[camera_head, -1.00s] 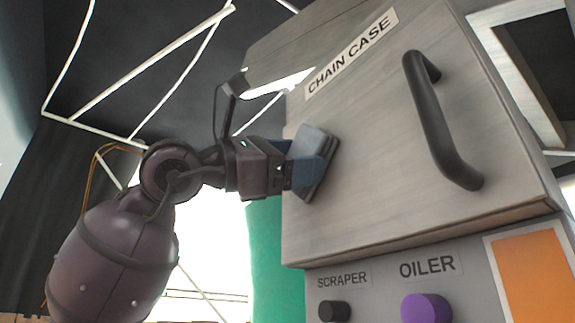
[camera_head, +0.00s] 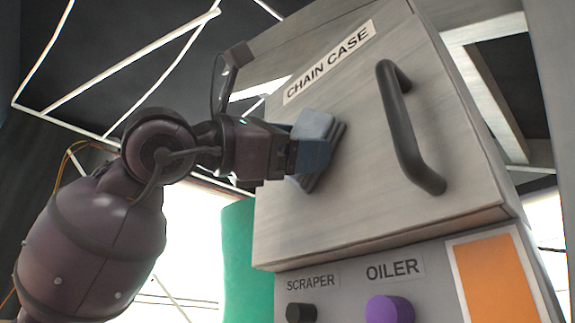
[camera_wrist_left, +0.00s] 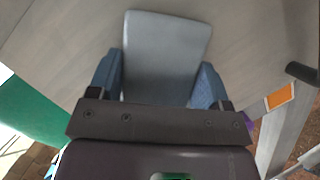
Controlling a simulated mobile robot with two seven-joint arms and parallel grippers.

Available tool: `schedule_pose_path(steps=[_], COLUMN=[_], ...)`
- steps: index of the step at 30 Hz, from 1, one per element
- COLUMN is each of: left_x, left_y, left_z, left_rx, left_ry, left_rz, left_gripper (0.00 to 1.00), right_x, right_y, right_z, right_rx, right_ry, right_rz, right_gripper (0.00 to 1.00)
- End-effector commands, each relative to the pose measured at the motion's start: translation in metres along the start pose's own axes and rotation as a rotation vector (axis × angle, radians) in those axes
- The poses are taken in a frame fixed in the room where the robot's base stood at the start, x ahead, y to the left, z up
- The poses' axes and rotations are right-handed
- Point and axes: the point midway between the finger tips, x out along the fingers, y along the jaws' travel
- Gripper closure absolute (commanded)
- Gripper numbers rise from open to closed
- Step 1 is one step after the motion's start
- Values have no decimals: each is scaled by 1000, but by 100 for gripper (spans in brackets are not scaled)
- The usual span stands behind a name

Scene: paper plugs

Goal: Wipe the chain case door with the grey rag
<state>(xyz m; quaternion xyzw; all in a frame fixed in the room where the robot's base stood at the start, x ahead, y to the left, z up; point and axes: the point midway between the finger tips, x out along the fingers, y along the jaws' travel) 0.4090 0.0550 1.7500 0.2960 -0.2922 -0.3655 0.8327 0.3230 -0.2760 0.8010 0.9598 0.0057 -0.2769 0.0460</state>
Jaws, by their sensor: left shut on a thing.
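The chain case door (camera_head: 365,190) is a grey metal panel with a "CHAIN CASE" label (camera_head: 328,62) and a black bar handle (camera_head: 405,130). My left gripper (camera_head: 312,150) is shut on the grey rag (camera_head: 320,127), which is a folded, flat pad. The rag lies against the left part of the door, below the label and left of the handle. In the left wrist view, the rag (camera_wrist_left: 165,55) sits between the two blue fingers, with the door surface (camera_wrist_left: 255,40) behind it. My right gripper is not in view.
Below the door are a black "SCRAPER" knob (camera_head: 301,313), a purple "OILER" knob (camera_head: 389,309) and an orange panel (camera_head: 495,280). A green column (camera_head: 238,260) stands left of the case. The handle sticks out from the door.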

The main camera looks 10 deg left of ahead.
Motion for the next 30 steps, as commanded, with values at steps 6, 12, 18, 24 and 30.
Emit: schedule_pose_path(steps=[6, 12, 18, 24, 30], left_x=[1, 5, 9, 12, 12], left_y=[-4, -12, -22, -30, -29], left_z=[3, 11, 20, 27, 26], left_rx=[0, 1, 1, 0, -1], left_ry=[0, -2, -1, -2, 0], left_rz=[-1, -2, -1, 0, 0], left_gripper=[47, 47, 47, 47, 47], right_x=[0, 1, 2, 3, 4], right_y=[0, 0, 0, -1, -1], right_z=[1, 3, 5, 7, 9], right_rx=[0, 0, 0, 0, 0], right_ry=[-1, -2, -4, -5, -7], right_rz=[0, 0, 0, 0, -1], right_gripper=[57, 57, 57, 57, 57])
